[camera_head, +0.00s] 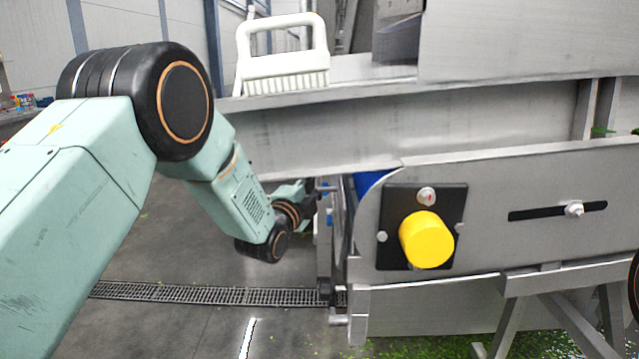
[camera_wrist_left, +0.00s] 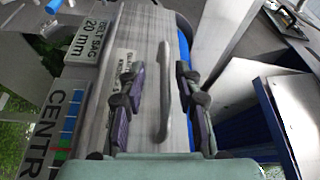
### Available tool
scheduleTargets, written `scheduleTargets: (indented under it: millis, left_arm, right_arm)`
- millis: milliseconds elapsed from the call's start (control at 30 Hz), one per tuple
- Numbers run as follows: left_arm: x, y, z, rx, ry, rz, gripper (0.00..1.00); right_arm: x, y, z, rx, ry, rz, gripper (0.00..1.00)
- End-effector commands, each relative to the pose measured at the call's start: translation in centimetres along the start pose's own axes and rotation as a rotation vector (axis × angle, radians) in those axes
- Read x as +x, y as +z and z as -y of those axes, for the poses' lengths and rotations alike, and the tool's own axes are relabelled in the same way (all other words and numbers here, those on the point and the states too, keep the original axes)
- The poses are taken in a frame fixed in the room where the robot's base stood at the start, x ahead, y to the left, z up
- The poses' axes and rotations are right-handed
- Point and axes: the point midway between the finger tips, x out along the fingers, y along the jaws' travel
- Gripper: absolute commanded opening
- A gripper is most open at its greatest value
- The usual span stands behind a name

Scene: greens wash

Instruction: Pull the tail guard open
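The tail guard is a grey metal panel (camera_wrist_left: 146,50) with labels and a bar handle (camera_wrist_left: 164,100), filling the middle of the left wrist view. In the head view it shows only edge-on at the conveyor's left end, partly behind my arm. My left gripper (camera_wrist_left: 159,80) is open, with one dark finger on each side of the handle. The fingers look apart from the bar; their depth relative to it is hard to tell. In the head view the left gripper (camera_head: 312,194) is small, at the conveyor's end. My right gripper is not in view.
The steel conveyor frame (camera_head: 500,205) carries a yellow knob (camera_head: 426,240) near its left end. A white brush (camera_head: 283,60) stands on the upper ledge. A blue belt (camera_wrist_left: 184,60) runs beside the guard. Open floor with a drain grate (camera_head: 200,294) lies left of the conveyor.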

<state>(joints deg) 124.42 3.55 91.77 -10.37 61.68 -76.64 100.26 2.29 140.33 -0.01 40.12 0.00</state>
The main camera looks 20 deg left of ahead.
Motion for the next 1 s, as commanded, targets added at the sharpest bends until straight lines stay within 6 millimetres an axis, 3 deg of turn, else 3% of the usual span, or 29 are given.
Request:
scheduleTargets:
  millis: [233, 633, 1000]
  left_arm:
    - [2.4, -0.2, -0.1, 0.001, 0.0, -0.001, 0.34]
    - [2.8, -0.2, 0.0, 0.0, 0.0, -0.001, 0.33]
    - [2.8, -0.2, 0.0, 0.0, 0.001, 0.0, 0.01]
  right_arm:
    - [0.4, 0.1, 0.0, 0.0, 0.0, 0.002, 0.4]
    - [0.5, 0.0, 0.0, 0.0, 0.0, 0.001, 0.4]
    - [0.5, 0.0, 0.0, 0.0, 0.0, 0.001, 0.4]
